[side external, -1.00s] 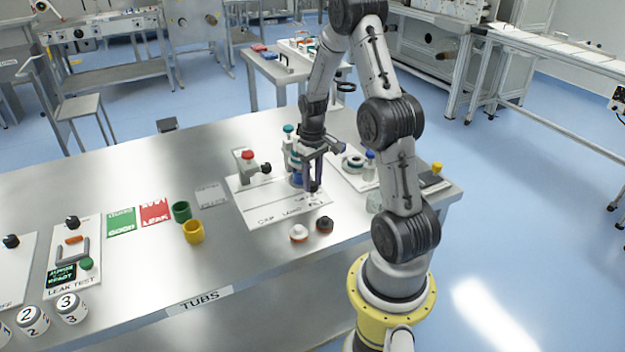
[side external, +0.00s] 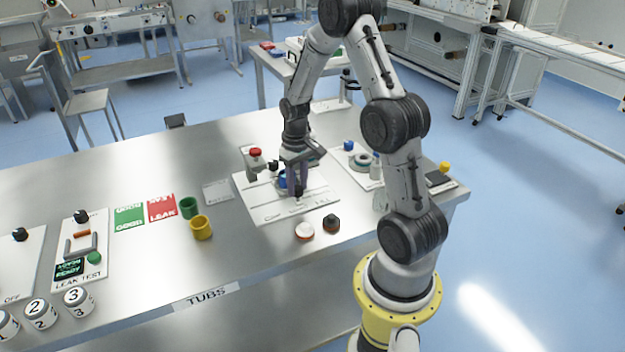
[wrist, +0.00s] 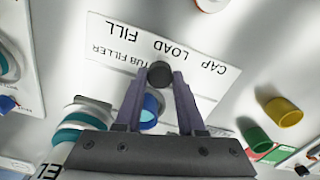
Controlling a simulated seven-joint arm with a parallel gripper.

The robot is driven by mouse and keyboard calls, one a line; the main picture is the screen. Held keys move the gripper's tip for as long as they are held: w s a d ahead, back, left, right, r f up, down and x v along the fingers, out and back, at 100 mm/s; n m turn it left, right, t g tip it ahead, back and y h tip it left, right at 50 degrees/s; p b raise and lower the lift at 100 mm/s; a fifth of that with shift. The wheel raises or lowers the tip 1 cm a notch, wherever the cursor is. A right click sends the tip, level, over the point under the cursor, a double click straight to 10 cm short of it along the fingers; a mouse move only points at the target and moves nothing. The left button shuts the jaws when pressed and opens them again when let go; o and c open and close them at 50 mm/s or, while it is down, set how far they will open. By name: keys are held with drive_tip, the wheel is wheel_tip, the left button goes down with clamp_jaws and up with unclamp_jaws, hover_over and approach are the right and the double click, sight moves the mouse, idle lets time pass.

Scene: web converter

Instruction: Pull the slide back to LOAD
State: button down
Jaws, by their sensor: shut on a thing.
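The tub filler is a white plate (side external: 262,207) on the steel bench, printed CAP, LOAD and FILL along its front edge. The labels also show in the wrist view, LOAD (wrist: 172,48) between CAP and FILL. My gripper (side external: 298,191) is low over this plate. In the wrist view its fingers (wrist: 158,84) are closed around the slide's round black knob (wrist: 160,73), which appears close to the LOAD label. A blue tub-like part (wrist: 150,108) shows between the fingers behind the knob. In the side view my gripper partly hides the slide.
A red-topped post (side external: 256,158) stands at the plate's back left. A white-orange cap (side external: 304,231) and a black cap (side external: 332,223) lie in front. Yellow (side external: 201,228) and green (side external: 188,207) cups stand to the left. Another plate with fittings lies to the right.

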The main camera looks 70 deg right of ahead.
drive_tip(key=shift+w+a+r, duration=0.1)
drive_tip(key=shift+w+a, duration=0.2)
drive_tip(key=shift+w, duration=0.1)
drive_tip(key=c, duration=0.5)
unclamp_jaws()
drive_tip(key=shift+s, duration=0.1)
wheel_tip(320, 180, up, 14)
